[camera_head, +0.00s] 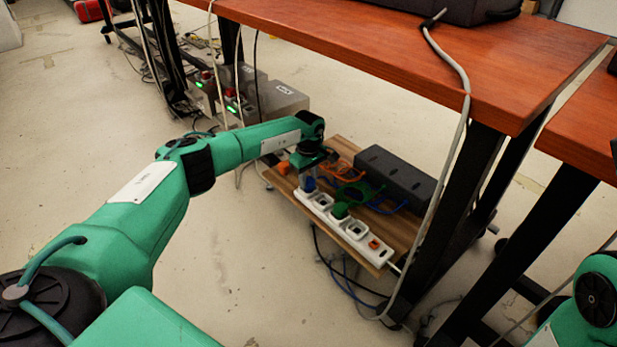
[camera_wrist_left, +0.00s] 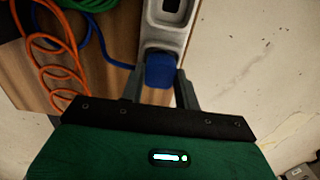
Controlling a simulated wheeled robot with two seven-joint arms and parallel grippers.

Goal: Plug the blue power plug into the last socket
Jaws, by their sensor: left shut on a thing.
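The white power strip (camera_head: 327,215) lies on a low wooden board under the table, and its end also shows in the left wrist view (camera_wrist_left: 166,38). My left gripper (camera_head: 307,182) is over the strip's far-left end, shut on the blue plug (camera_wrist_left: 159,71). The blue plug (camera_head: 310,185) sits between the two fingers, over the strip's end socket. The fingers and plug hide that socket, so I cannot tell how deep the plug is. A green plug (camera_head: 340,210) stands in a socket nearer the middle. My right gripper is out of view.
An orange plug (camera_head: 283,168) lies beyond the strip's left end. Orange and blue cables and a black box (camera_head: 395,175) lie behind the strip on the wooden board (camera_head: 400,226). The red-brown tabletop (camera_head: 450,60) and its black leg stand close on the right.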

